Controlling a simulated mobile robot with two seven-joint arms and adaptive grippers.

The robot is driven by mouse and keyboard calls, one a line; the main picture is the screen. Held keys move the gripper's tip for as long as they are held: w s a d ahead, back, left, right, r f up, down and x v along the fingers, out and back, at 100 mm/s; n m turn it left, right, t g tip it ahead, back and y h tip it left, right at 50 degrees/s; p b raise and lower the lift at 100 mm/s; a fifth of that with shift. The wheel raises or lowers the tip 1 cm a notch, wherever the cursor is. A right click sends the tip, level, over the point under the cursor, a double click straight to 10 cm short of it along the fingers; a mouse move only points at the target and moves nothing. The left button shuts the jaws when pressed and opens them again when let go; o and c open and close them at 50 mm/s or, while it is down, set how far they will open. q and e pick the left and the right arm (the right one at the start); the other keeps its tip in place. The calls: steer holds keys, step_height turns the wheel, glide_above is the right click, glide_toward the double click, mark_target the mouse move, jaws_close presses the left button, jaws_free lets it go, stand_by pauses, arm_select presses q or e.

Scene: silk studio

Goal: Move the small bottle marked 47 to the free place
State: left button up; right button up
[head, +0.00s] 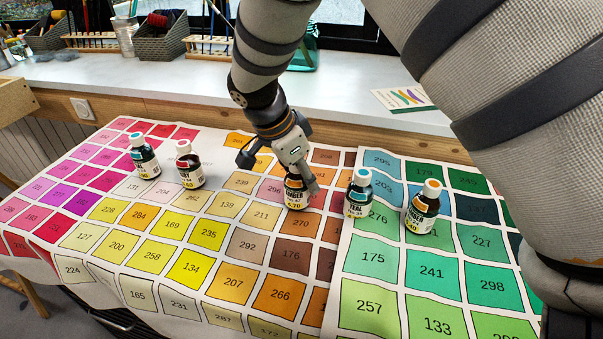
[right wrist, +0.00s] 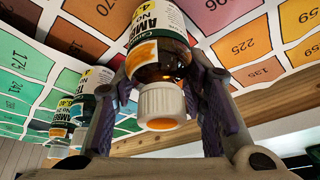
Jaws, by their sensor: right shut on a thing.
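My right gripper (head: 283,172) is shut on a small dark bottle (head: 295,196) with a white label reading AMBER and a number that looks like 47. The bottle is upright, at the orange and brown squares of the colour chart; I cannot tell if its base touches. In the right wrist view the gripper's fingers (right wrist: 165,95) sit on both sides of the bottle (right wrist: 160,50), near its white cap with an orange top. My left gripper is out of view. No place is clearly marked as free.
The colour chart (head: 257,308) covers the table. A teal bottle (head: 358,196) and an orange-capped amber bottle (head: 422,210) stand to the right. A blue-capped bottle (head: 144,160) and a red-dotted white-capped bottle (head: 189,170) stand to the left. A white sill (head: 180,85) runs behind.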

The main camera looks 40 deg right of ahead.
steer(key=shift+f, duration=0.1)
steer(key=o, duration=1.3)
steer(key=shift+a+r, duration=0.1)
steer(key=shift+r, duration=0.3)
steer(key=v, duration=1.1)
steer(key=shift+a+r+p, duration=0.1)
steer(key=shift+r+p, duration=0.2)
steer(key=shift+f, duration=0.1)
